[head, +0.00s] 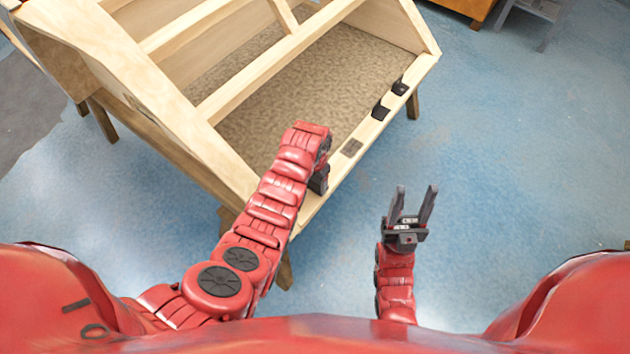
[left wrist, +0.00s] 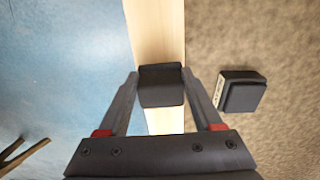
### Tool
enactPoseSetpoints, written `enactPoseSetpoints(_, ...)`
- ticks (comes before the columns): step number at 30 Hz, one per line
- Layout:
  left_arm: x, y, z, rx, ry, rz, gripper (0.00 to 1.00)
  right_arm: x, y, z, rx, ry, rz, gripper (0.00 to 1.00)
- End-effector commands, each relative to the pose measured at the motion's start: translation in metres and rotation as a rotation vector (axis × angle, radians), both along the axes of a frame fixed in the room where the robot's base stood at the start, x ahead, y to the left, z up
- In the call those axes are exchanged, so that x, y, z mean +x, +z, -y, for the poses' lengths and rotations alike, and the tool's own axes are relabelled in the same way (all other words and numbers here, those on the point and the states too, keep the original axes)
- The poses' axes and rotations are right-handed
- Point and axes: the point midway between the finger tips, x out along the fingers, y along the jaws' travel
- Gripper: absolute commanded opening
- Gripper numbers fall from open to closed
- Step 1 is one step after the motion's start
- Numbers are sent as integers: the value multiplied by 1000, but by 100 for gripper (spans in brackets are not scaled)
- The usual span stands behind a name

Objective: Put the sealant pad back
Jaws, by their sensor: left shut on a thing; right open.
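A black pad (left wrist: 161,92) shows between the two fingers of my left gripper (left wrist: 160,74) in the left wrist view, over the pale wooden front rail. The gripper is shut on it. Whether the pad touches the rail is hard to tell. In the head view my left gripper (head: 319,178) is at the near part of the rail, partly hidden by my arm. A second black pad (left wrist: 243,92) with a pale side lies on the brown surface beside the rail in the left wrist view. My right gripper (head: 416,189) is open and empty over the blue floor.
The wooden bodyframe (head: 258,75) has slanted beams above a brown inner panel (head: 300,105). Two black blocks (head: 380,112) (head: 400,88) sit farther along the front rail, past a dark rectangular patch (head: 352,147). The blue floor (head: 520,180) at right is clear.

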Motion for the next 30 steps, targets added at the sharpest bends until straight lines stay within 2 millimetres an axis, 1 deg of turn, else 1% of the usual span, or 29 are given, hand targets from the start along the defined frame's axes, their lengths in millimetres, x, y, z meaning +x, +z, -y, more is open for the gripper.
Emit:
enactPoseSetpoints(3,0,-5,0,0,-1,1,0,0,3,0,0,0,0,50)
enactPoseSetpoints(9,0,-5,0,0,-1,2,0,0,2,0,0,0,0,50)
enactPoseSetpoints(13,0,-9,0,0,-1,2,0,0,-3,0,0,0,0,50)
enactPoseSetpoints(14,0,-8,0,0,-1,2,72,0,-1,0,0,0,0,50)
enactPoseSetpoints(15,0,-7,0,0,-1,2,79,0,-1,0,0,0,0,50)
enactPoseSetpoints(18,0,-7,0,0,-1,2,97,0,-1,0,0,0,0,50)
enactPoseSetpoints(26,0,-7,0,0,-1,1,97,0,0,0,0,0,0,50)
enactPoseSetpoints(29,0,-2,0,0,-1,2,97,0,4,0,0,0,0,50)
enactPoseSetpoints(30,0,-3,0,0,-1,2,97,0,1,0,0,0,0,50)
